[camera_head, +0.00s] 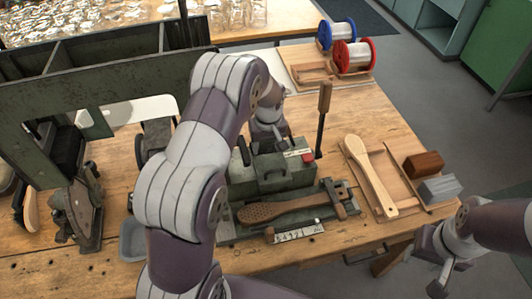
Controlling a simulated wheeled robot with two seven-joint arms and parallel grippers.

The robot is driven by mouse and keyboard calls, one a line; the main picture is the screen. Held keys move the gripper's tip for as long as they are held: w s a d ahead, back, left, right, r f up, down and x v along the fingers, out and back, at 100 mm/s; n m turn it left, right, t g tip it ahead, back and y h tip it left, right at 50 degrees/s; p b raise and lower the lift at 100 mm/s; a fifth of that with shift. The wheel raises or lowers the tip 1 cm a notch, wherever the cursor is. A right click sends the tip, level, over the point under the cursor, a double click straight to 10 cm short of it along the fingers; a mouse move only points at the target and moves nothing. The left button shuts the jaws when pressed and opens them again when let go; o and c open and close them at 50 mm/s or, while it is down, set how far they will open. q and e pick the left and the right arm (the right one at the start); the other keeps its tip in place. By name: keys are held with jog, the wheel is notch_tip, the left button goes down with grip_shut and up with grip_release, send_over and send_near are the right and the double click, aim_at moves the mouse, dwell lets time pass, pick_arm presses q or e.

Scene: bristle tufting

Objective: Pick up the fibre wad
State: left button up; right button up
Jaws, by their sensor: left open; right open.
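I cannot clearly make out a fibre wad. My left arm reaches across the middle, and my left gripper (258,148) points down over the back of a green-grey metal box (270,178), open, its fingers partly hidden. Contact with the box cannot be told. A perforated wooden brush blank (278,208) lies in a fixture in front of the box. My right gripper (440,283) is open and empty at the lower right, off the bench's right edge. A reddish-brown block (424,164) and a grey block (440,188) lie at the right; their material is unclear.
A pale wooden brush blank (368,175) lies on a wooden tray (410,200) at the right. A blue spool (337,33) and a red spool (354,56) stand at the back. An upright lever (322,115) rises beside the box. A grey dish (131,240) sits at the left.

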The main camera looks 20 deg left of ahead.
pick_arm(q)
jog(key=shift+w+a+f, duration=0.15)
jog(key=shift+f, duration=1.3)
jog(key=c, duration=0.7)
jog(key=shift+r, duration=0.1)
